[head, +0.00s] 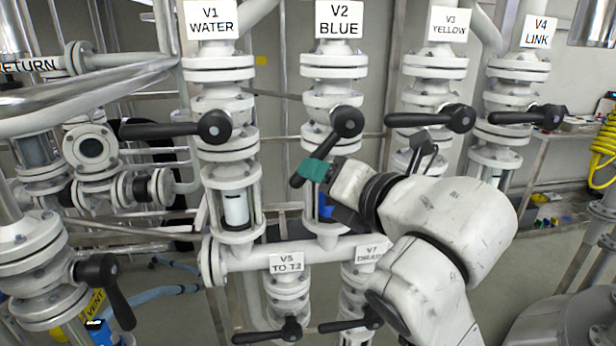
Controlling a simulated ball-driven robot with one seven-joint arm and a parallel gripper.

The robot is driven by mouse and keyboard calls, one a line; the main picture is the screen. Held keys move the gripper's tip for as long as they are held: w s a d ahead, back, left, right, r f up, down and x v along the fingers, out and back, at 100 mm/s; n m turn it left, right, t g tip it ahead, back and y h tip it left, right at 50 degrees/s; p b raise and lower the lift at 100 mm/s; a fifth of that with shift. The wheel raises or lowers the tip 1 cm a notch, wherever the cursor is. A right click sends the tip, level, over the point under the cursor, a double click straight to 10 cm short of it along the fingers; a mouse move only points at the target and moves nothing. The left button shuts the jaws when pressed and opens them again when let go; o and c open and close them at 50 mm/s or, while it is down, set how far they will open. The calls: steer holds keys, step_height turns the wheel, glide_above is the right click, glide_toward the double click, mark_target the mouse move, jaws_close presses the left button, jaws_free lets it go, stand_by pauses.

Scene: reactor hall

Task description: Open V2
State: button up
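The V2 valve, under the "V2 BLUE" sign (339,19), has a black lever handle (326,143) on a round hub. The handle slants down and to the left from the hub, between level and straight down. My gripper (312,170), with teal finger pads, is at the handle's lower end and appears shut on it. The handle's tip shows just left of the pads. The far finger is hidden. Below, a sight glass (326,208) with blue in it is partly covered by my gripper.
The V1 handle (165,130), V3 handle (420,120) and V4 handle (520,117) point left, about level. The V5 handle (268,334) and V7 handle (350,323) are below. A horizontal white pipe (290,254) runs under my gripper. My arm covers the lower V3 column.

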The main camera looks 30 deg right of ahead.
steer(key=shift+s+d+r+p, duration=0.1)
steer(key=shift+s+r+p, duration=0.05)
steer(key=shift+s+p, duration=0.75)
steer(key=shift+s+d+r+p, duration=0.15)
steer(key=shift+s+p, duration=0.4)
steer(key=shift+p, duration=0.5)
